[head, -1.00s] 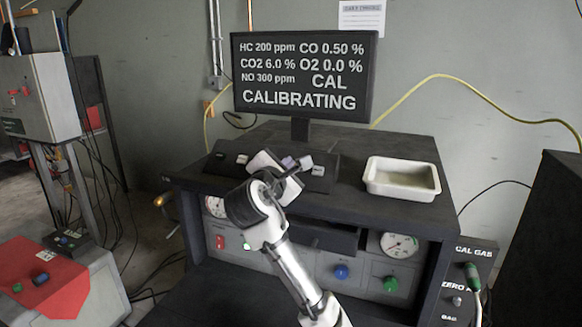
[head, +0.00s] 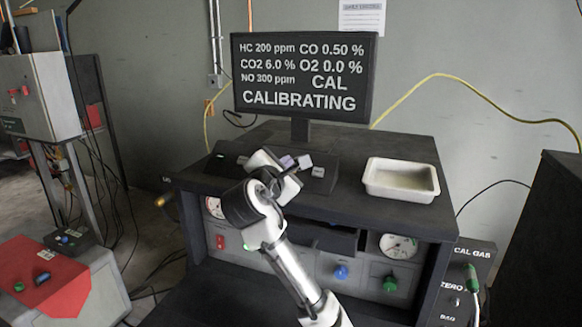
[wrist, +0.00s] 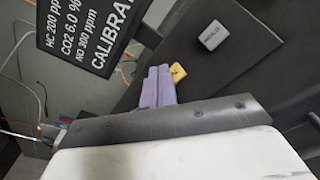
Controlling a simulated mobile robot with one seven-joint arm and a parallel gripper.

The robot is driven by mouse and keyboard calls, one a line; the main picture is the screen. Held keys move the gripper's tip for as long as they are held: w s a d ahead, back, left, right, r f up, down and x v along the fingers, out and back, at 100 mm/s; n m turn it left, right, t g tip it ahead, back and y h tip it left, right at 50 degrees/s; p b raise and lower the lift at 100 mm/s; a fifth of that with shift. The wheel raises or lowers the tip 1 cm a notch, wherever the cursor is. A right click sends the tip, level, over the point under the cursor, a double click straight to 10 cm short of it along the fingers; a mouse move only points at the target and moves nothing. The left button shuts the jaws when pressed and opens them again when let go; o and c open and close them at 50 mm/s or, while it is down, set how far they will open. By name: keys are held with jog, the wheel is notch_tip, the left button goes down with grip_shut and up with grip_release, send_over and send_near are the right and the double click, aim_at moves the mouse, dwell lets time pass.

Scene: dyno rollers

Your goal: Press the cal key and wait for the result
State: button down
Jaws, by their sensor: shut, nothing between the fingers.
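A yellow key (wrist: 178,72) sits right beside the fingertips in the wrist view, partly covered. I cannot read its label or tell whether the fingers touch it. A grey key (wrist: 213,35) with small lettering lies apart from the fingers.
A white tray (head: 401,192) stands on the bench top (head: 350,150) right of the panel. Gauges and coloured knobs fill the bench front. A CAL GAS box (head: 470,255) with a green-handled lever stands at right. A red-topped cart (head: 40,275) is at lower left.

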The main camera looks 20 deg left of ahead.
jog(key=s+r+p, duration=0.3)
jog(key=r, duration=0.1)
jog(key=shift+s, duration=0.15)
jog(key=shift+f, duration=0.1)
dwell(0.8)
